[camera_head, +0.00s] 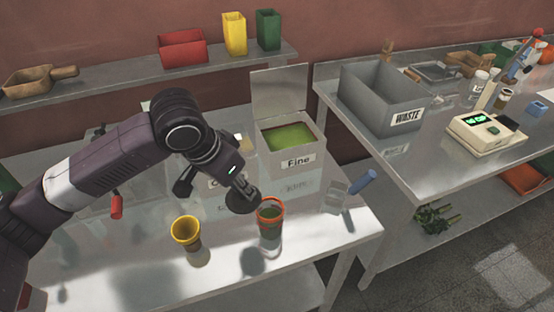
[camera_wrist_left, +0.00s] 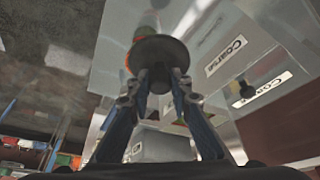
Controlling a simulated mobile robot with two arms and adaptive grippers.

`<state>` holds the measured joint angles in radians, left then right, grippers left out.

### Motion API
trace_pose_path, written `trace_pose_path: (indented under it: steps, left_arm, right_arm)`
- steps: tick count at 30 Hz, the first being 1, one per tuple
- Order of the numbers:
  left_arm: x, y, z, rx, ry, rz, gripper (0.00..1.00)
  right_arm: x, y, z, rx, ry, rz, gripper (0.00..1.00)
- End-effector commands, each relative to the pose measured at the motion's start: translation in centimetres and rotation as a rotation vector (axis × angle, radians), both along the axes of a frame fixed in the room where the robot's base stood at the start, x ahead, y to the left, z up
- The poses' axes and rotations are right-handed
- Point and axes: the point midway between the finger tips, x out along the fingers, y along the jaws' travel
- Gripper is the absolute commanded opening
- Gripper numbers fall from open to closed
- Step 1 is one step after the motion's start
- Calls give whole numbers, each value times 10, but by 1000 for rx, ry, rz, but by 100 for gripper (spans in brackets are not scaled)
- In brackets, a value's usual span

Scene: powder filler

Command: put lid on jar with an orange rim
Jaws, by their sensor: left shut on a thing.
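The jar with an orange rim (camera_head: 270,222) stands upright on the metal table, with green and reddish sides. My left gripper (camera_head: 240,184) is shut on a dark round lid (camera_head: 241,201), held tilted above the table just left of the jar's rim. The lid (camera_wrist_left: 158,52) also shows between the fingertips (camera_wrist_left: 158,76) in the left wrist view. There the lid hides most of the jar; a bit of its orange and green (camera_wrist_left: 130,60) shows behind it. My right gripper is in neither view.
A yellow-rimmed jar (camera_head: 186,232) stands left of the orange one. A box labelled Fine (camera_head: 299,161) with its cover up is behind. The table's front is clear.

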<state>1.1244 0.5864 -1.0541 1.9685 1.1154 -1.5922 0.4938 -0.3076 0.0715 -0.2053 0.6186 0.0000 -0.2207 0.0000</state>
Motion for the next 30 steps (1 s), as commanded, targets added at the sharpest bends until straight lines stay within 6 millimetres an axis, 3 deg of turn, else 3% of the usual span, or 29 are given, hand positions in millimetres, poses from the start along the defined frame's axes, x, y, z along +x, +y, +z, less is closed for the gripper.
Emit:
trace_pose_path:
  steps: [1,3,9,20,28,30]
  left_arm:
    - [6,-16,12,-2,3,-74,2]
    - [12,-34,16,-1,2,-164,2]
    - [20,-58,19,0,1,-302,2]
    - [20,-60,18,2,0,-318,2]
    - [19,-59,21,1,-1,-315,2]
    - [19,-59,10,2,0,-314,2]
  right_arm:
    - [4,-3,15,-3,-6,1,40]
    - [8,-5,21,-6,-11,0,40]
    - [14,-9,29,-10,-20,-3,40]
    - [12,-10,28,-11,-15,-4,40]
    - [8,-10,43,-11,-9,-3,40]
    - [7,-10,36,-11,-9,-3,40]
